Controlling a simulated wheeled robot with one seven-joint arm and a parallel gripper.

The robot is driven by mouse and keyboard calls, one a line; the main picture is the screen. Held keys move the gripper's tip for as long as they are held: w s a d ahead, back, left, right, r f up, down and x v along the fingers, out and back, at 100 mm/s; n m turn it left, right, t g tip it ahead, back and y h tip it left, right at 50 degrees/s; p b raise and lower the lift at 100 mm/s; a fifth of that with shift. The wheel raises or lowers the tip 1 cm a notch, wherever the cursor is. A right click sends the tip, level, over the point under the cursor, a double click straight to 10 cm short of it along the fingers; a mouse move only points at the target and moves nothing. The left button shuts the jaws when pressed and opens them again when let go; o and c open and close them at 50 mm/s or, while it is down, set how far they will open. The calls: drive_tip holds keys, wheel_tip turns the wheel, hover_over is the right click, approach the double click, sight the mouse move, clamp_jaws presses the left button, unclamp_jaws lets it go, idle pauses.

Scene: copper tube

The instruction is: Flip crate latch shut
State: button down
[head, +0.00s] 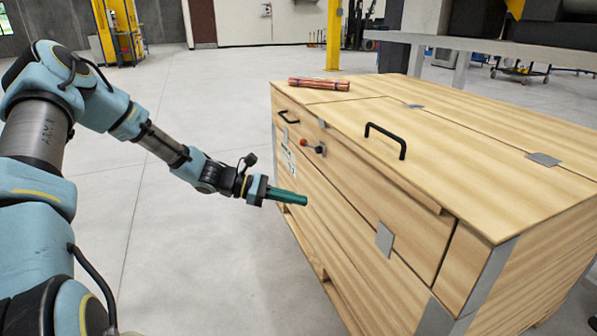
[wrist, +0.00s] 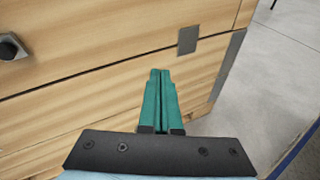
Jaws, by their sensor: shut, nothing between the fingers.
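The wooden crate (head: 420,215) stands on the right in the head view, and its front panel also fills much of the wrist view (wrist: 90,70). The latch (head: 314,146) sits high on the front face, with a reddish knob and a dark knob beside it. A dark fitting on a metal plate, likely part of the latch, shows at the left edge of the wrist view (wrist: 10,47). My gripper (head: 306,199), with green fingers, is shut and empty in front of the crate face, below the latch and apart from it. Its closed fingers (wrist: 160,72) point toward the panel.
Copper tubes (head: 318,84) lie on the crate's top near its far left corner. A black handle (head: 386,140) stands on the lid and a smaller one (head: 288,117) on the front. A grey bench (head: 480,42) is behind. The floor (head: 200,260) left of the crate is clear.

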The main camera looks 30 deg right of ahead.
drive_tip(key=w+d+f+n+t+h+b, duration=0.3)
drive_tip(key=w+d+f+n+h+b, duration=0.25)
drive_tip(key=w+n+h+b, duration=0.2)
drive_tip(key=w+a+f+n+t+h+b, duration=0.1)
drive_tip(key=w+f+n+t+h+b, duration=0.2)
drive_tip(key=w+n+t, duration=0.7)
drive_tip(key=shift+w+f+n+b, duration=0.4)
drive_tip(key=shift+w+n, duration=0.15)
drive_tip(key=shift+w, duration=0.35)
drive_tip(key=b, duration=0.3)
approach(309, 146)
drive_tip(key=w+d+f, duration=0.2)
drive_tip(key=d, duration=0.3)
drive_tip(key=r, duration=0.1)
drive_tip(key=w+r, duration=0.1)
drive_tip(key=r+b, duration=0.1)
drive_tip(key=shift+w+d+r, duration=0.25)
drive_tip(key=shift+w+r, duration=0.05)
drive_tip(key=shift+w, duration=0.1)
